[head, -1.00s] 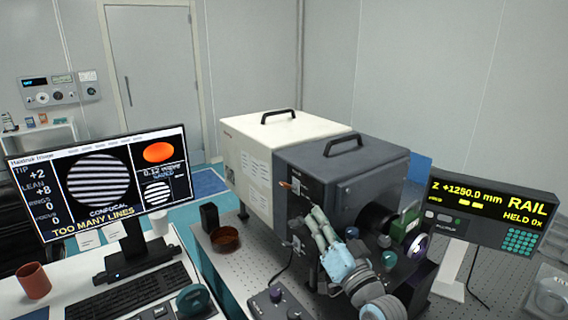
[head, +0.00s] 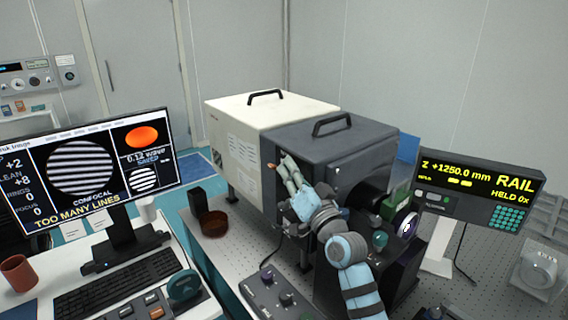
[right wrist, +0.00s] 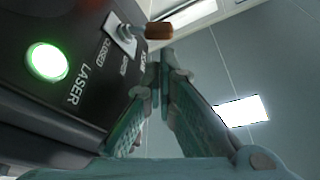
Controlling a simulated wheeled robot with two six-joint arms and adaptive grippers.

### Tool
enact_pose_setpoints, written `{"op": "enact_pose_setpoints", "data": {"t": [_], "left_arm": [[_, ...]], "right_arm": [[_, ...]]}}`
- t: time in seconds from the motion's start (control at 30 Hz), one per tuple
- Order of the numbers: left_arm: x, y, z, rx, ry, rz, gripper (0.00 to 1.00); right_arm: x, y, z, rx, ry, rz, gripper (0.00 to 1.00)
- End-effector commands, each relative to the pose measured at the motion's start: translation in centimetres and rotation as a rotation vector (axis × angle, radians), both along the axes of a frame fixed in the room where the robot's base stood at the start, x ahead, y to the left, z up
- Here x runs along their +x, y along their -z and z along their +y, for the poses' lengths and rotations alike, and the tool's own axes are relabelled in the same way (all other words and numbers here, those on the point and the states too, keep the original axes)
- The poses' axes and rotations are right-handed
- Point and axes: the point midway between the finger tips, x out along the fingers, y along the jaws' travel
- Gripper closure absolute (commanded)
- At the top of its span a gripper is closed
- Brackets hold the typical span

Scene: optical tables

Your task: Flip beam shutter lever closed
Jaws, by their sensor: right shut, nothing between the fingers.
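The shutter lever shows in the right wrist view as a metal arm with a brown-orange knob (right wrist: 158,31), pointing right from a plate marked CLOSED and OPEN. I cannot tell which mark it stands at. In the head view its knob (head: 271,166) is a small orange spot on the dark grey laser box (head: 330,137). My right gripper (head: 283,156) is shut and empty, its tips close beside the knob. In the right wrist view the fingertips (right wrist: 161,66) appear just below the knob; I cannot tell whether they touch it. My left gripper is not in view.
A green lamp (right wrist: 47,62) glows beside the LASER label. A cream box (head: 235,140) adjoins the dark one. A monitor (head: 90,165) stands at left, a RAIL readout (head: 480,195) at right. A brown dish (head: 214,224) and a knobbed control box (head: 275,293) are on the optical table.

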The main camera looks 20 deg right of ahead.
Motion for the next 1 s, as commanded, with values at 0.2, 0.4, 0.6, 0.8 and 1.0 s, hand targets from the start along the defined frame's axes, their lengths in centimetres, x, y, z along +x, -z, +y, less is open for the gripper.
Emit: {"op": "enact_pose_setpoints", "data": {"t": [0.2,0.4,0.6,0.8,1.0], "left_arm": [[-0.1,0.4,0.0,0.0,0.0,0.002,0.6],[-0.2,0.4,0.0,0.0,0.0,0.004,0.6],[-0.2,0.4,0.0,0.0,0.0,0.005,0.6],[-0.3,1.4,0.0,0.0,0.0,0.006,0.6],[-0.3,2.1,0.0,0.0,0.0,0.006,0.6]], "right_arm": [[2.4,-0.7,0.5,0.001,-0.001,0.001,1.0],[2.7,-0.8,0.6,-0.001,0.0,0.0,1.0],[2.7,-0.8,0.6,-0.001,0.0,0.0,1.0],[2.7,-0.5,0.7,-0.023,0.0,-0.011,1.0],[2.6,-0.5,0.8,-0.052,0.0,-0.02,1.0]]}}
